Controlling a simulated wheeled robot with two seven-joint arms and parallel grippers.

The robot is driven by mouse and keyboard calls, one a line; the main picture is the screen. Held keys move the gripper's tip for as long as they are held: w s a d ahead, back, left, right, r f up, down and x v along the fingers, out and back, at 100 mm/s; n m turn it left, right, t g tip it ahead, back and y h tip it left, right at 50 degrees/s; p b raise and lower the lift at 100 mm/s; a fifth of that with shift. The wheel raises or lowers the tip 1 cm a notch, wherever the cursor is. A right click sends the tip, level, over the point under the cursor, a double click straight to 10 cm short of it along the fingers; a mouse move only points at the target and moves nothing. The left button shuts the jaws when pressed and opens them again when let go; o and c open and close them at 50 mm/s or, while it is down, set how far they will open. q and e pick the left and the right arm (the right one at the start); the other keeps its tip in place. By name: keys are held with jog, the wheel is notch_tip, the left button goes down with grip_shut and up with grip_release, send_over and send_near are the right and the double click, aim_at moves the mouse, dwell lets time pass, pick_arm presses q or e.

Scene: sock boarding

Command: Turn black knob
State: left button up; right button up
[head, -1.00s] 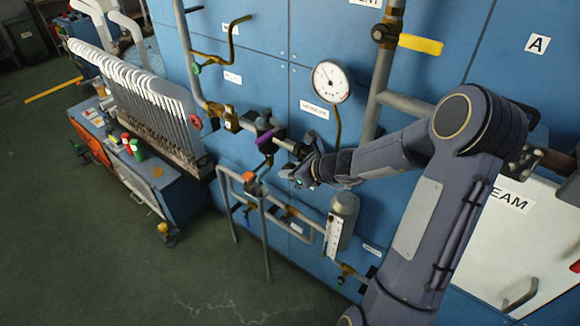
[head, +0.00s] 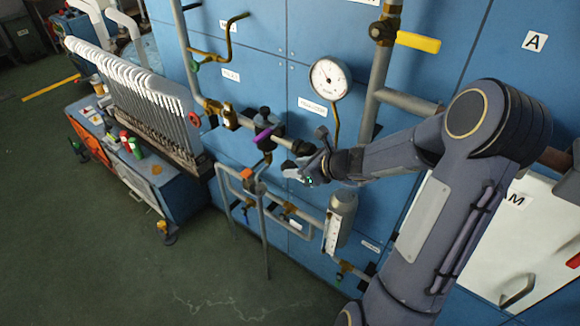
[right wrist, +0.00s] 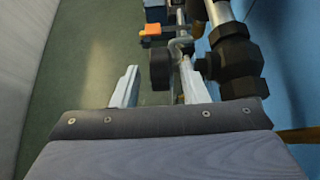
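The black knob (head: 276,150) sticks out from a dark fitting on the horizontal pipe run in front of the blue wall. In the right wrist view the knob (right wrist: 160,69) appears between the two pale fingers, with a visible gap on each side. My right gripper (head: 290,171) is open and close to the knob, just below and right of it in the head view; its fingers also show in the right wrist view (right wrist: 157,78). Exact depth between fingertips and knob is hard to tell. My left gripper is not in view.
The black pipe fitting (right wrist: 238,62) stands right beside the right finger. A purple lever (head: 265,136), a red handwheel (head: 195,120) and an orange handle (head: 246,174) are nearby. A gauge (head: 330,78) hangs above. The green floor (head: 110,260) in front is clear.

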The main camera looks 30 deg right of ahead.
jog(key=v, duration=0.4)
dwell(0.4)
jog(key=s+a+r+n+g+y, duration=0.1)
jog(key=s+a+r+n+g, duration=0.1)
jog(key=s+a+r+n, duration=0.45)
jog(key=s+a+r+n+g+y, duration=0.1)
jog(key=s+a+r+n, duration=0.15)
jog(key=a+n, duration=0.5)
jog(key=s+f+n+g+h, duration=0.2)
jog(key=s+n, duration=1.2)
jog(key=n, duration=0.1)
jog(key=shift+f+n, duration=0.2)
jog(key=shift+n, duration=0.2)
dwell(3.9)
